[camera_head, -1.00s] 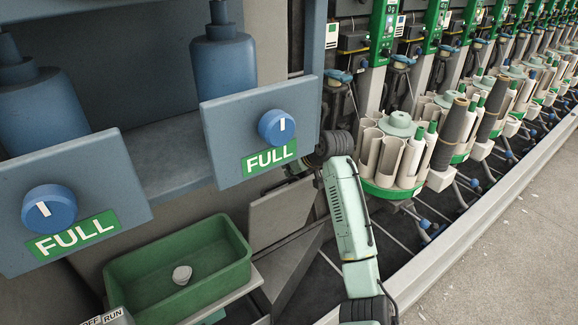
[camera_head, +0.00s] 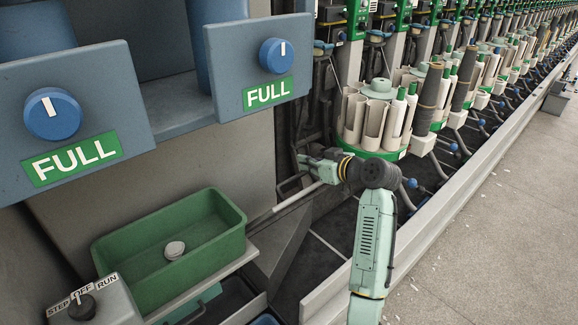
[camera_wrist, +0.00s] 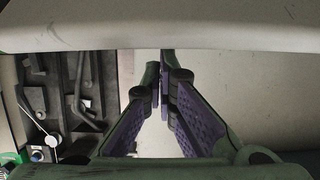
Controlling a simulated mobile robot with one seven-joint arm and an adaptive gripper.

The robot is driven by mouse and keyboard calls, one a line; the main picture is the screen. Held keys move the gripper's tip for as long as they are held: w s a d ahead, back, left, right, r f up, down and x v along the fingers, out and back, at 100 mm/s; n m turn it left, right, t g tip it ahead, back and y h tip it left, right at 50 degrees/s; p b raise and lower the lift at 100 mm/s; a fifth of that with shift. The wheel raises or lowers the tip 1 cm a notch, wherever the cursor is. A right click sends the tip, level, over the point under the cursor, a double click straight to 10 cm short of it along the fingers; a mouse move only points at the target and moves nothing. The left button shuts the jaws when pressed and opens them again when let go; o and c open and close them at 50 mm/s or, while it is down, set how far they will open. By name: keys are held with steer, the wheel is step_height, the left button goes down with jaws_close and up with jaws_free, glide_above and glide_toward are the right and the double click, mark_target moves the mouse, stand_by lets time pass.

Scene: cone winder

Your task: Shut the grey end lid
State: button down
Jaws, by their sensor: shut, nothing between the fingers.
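The grey end lid (camera_head: 288,201) shows in the head view as a thin pale slanting strip, seen nearly edge-on, right of the green bin. My gripper (camera_head: 304,162) is at the strip's upper right end, low beside the machine frame. In the wrist view my gripper (camera_wrist: 162,88) is shut and empty, its purple-padded fingers close together. A broad pale grey panel (camera_wrist: 150,28), likely the lid, crosses the top of that view, and the fingertips reach its lower edge. I cannot tell whether they touch it.
A green bin (camera_head: 112,272) with a small pale item (camera_head: 174,250) stands left of the lid. Blue-grey panels marked FULL (camera_head: 262,62) hang above. A spool carousel (camera_head: 372,125) stands just behind my wrist. A switch box (camera_head: 105,303) is at lower left. Open floor (camera_head: 500,230) lies right.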

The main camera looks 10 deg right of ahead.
steer(key=s+d+f+t+y+b, duration=0.2)
steer(key=s+d+f+t+b, duration=0.1)
steer(key=s+d+f+b, duration=0.4)
steer(key=shift+s+f+y+b, duration=0.3)
steer(key=shift+s+f+b, duration=1.45)
steer(key=shift+b, duration=1.8)
steer(key=shift+w+f, duration=0.15)
steer(key=shift+w, duration=0.1)
